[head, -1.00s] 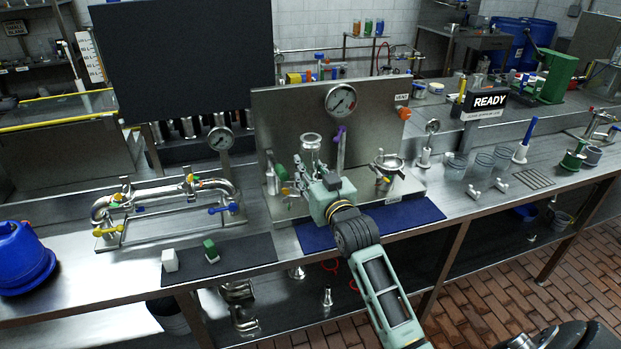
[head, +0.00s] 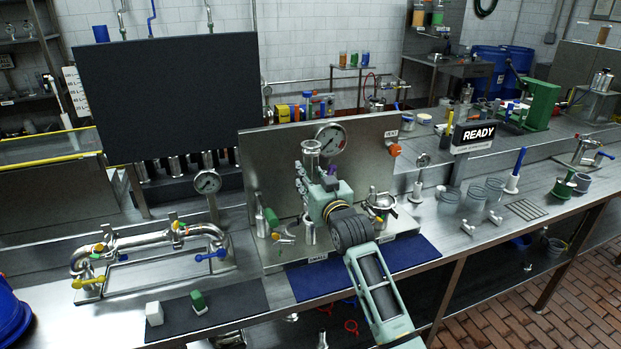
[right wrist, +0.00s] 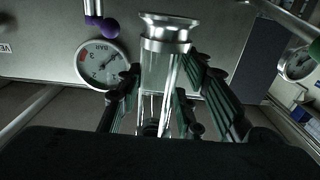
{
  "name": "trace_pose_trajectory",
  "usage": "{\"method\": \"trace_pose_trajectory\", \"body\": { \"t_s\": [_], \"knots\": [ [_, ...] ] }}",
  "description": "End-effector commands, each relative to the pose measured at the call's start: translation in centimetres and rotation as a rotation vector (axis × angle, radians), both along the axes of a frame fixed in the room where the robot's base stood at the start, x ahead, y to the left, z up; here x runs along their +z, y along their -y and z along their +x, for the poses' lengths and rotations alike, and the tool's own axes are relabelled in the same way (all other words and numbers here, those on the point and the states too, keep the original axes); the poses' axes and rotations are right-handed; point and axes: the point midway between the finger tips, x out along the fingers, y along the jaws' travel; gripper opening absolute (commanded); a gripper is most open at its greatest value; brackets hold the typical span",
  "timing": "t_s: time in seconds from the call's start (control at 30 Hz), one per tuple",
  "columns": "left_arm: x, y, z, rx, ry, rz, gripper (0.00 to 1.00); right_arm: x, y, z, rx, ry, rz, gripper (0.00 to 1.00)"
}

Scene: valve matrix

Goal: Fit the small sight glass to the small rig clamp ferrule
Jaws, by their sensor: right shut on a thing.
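The small sight glass, a clear tube with a steel flared end, is held upright in the head view (head: 311,150). It also shows in the right wrist view (right wrist: 163,75). My right gripper (head: 318,180) is shut on it, with dark fingers on both sides of the tube in the right wrist view (right wrist: 155,105). The glass is in front of the rig's back panel, near the pressure gauge. A short steel post (head: 309,231) stands on the rig below it; I cannot tell whether it bears the clamp ferrule. My left gripper is not in view.
The pressure gauge (head: 331,139) and back panel (head: 262,160) are close behind the held glass. A steel funnel-like fitting (head: 381,203) stands right of my arm. A pipe assembly (head: 150,250) is at left. A blue mat (head: 415,254) is bare at the front.

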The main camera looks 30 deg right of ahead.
Motion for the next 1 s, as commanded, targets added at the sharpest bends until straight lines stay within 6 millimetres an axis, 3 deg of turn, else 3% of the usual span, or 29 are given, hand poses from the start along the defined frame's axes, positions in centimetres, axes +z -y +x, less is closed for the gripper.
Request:
{"method": "trace_pose_trajectory", "body": {
  "t_s": [0.13,1.0],
  "knots": [
    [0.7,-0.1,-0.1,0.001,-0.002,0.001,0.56,0.3,0.0,0.0,0.001,0.002,0.0,0.0],
    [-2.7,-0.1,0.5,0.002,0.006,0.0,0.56,-5.3,0.0,0.0,0.001,0.003,0.0,0.0]
  ]
}}
